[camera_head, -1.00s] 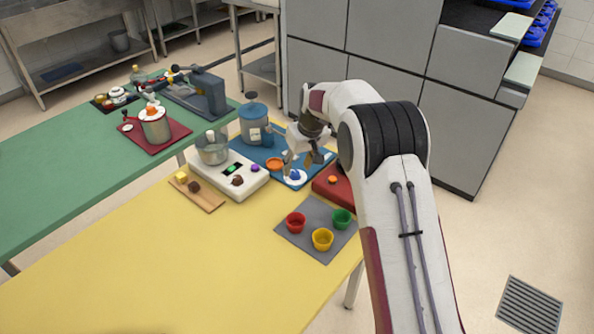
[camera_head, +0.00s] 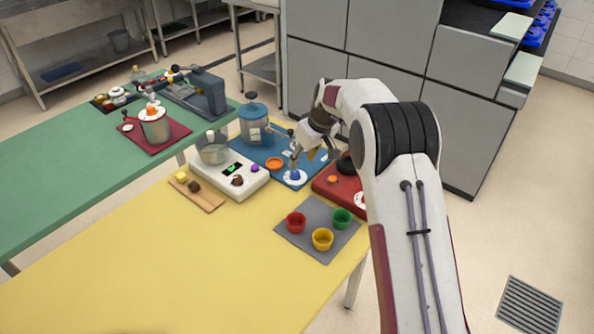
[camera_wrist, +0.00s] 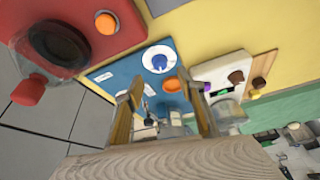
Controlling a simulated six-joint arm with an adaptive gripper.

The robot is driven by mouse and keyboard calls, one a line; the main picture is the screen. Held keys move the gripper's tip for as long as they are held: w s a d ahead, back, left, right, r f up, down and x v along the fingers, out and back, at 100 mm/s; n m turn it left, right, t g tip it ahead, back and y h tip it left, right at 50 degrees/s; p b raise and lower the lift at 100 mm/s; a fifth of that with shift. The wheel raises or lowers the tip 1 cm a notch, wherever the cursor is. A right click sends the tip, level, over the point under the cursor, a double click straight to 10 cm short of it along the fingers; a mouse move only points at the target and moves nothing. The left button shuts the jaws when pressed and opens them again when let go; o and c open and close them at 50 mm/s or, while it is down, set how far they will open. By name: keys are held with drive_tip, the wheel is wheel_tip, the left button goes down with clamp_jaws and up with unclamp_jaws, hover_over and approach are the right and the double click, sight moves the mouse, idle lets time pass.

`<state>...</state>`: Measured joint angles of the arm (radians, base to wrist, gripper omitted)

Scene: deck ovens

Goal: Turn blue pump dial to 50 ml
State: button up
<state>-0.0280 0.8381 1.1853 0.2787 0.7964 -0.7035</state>
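The blue pump (camera_head: 254,130) stands on a blue board (camera_head: 272,152) at the far right of the yellow table. Its blue dial (camera_head: 294,174) sits on a round white scale near the board's front corner. The dial also shows in the wrist view (camera_wrist: 158,62), but its marks are too small to read. My gripper (camera_head: 308,156) is above the board, just behind and above the dial, apart from it. In the wrist view its two fingers (camera_wrist: 163,97) are spread with nothing between them, and the dial appears beyond the tips.
A red unit (camera_head: 336,188) with an orange knob is to the right, partly behind my arm. A white scale (camera_head: 230,180) is left. A grey mat (camera_head: 318,248) holds red, yellow and green cups. The table's front is clear.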

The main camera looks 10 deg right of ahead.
sight(296, 173)
drive_tip(key=shift+x, duration=3.6)
clamp_jaws()
